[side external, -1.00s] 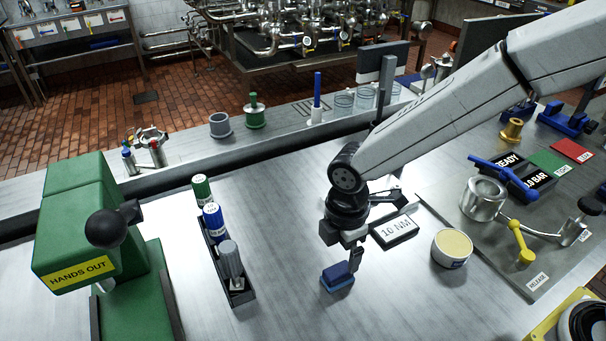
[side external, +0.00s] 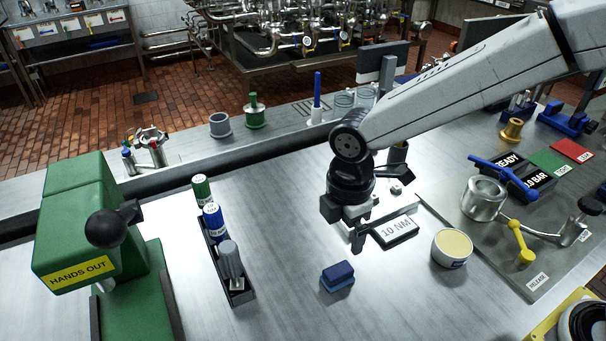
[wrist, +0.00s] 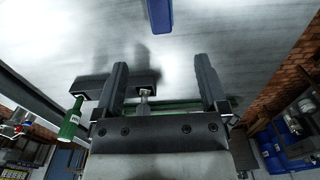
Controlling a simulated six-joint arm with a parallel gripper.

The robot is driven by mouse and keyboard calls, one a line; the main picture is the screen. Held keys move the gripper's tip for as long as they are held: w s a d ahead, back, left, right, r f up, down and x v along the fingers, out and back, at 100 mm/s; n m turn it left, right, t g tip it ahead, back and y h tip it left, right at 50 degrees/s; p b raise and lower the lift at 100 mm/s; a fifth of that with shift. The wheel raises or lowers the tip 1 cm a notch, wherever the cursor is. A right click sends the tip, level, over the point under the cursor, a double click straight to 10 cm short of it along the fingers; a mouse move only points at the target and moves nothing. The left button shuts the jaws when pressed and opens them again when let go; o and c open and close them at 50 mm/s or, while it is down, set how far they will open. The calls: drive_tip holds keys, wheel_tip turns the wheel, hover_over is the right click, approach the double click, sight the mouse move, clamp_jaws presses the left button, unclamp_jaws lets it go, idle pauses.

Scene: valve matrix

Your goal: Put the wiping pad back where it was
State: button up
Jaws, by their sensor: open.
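The wiping pad (side external: 338,276) is a small block, dark blue on top with a lighter blue lower part. It lies on the steel bench in the side view, apart from my gripper. In the wrist view the blue pad (wrist: 159,14) shows at the top edge, partly cut off, beyond the fingertips. My gripper (side external: 357,238) is above the bench, up and slightly right of the pad. In the wrist view my gripper (wrist: 160,75) has its two fingers wide apart with nothing between them.
A black rack (side external: 239,290) with marker-like bottles stands left of the pad. A green press (side external: 100,240) labelled HANDS OUT is at far left. A 10 NM block (side external: 397,232) and a round tub (side external: 452,247) are to the right. Bench around the pad is clear.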

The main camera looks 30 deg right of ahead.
drive_tip(key=s+d+m+t, duration=0.1)
drive_tip(key=s+d+m, duration=0.1)
drive_tip(key=d+m, duration=0.4)
drive_tip(key=s+d+f+m, duration=0.1)
drive_tip(key=s+d+m, duration=0.1)
drive_tip(key=d+m, duration=0.4)
drive_tip(key=s+d+f+m+t, duration=0.1)
drive_tip(key=s+d+m, duration=0.1)
drive_tip(key=d+m, duration=0.4)
drive_tip(key=shift+s+d+f+t, duration=0.1)
drive_tip(key=shift+s+d+t, duration=0.1)
drive_tip(key=shift+d, duration=0.8)
drive_tip(key=shift+s+d+f+t, duration=0.1)
drive_tip(key=shift+s+d, duration=0.1)
drive_tip(key=shift+d, duration=0.8)
